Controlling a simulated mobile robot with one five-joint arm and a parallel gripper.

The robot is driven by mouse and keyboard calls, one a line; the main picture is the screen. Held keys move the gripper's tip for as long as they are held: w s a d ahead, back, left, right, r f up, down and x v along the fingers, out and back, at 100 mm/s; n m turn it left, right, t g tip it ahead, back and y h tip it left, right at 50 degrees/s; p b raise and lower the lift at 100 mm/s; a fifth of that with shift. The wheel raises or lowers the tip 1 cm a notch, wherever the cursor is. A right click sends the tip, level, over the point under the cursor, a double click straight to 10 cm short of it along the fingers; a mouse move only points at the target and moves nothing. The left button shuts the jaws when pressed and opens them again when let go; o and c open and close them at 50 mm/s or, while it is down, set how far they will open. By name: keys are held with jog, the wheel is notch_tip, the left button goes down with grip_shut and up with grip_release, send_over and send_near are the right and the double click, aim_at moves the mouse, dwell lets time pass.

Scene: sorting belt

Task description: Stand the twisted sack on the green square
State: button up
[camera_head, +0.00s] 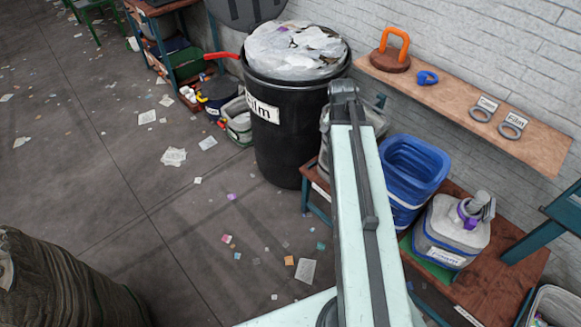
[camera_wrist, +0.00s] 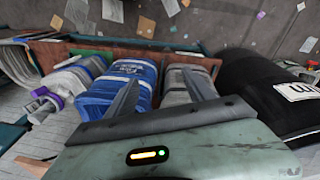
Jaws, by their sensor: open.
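A pale grey sack (camera_head: 460,232) with a twisted neck and a purple tie stands upright on the low wooden bench. Its lower part shows blue bands and a white label; I cannot tell if it sits in a tub. It also shows at the left of the wrist view (camera_wrist: 72,80). A green patch (camera_head: 428,263) shows at its lower edge; the sack hides the rest. My gripper (camera_wrist: 162,78) is open, its fingers apart over the blue and grey containers, with nothing clearly between them. The sack is to one side of it. In the head view my arm hides the fingers.
A blue bin (camera_head: 415,165) stands beside the sack, and a grey container (camera_wrist: 182,92) beyond it. A black barrel (camera_head: 290,130) full of film is close by. A wall shelf (camera_head: 540,145) holds handles and rings. Scraps litter the open floor.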

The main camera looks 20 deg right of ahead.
jog(key=a+n+y, duration=0.1)
jog(key=a+n, duration=0.9)
jog(key=a, duration=1.5)
jog(key=shift+a+f+y, duration=0.15)
jog(key=shift+a+y, duration=0.1)
jog(key=shift+y, duration=0.05)
jog(key=shift+w, duration=0.1)
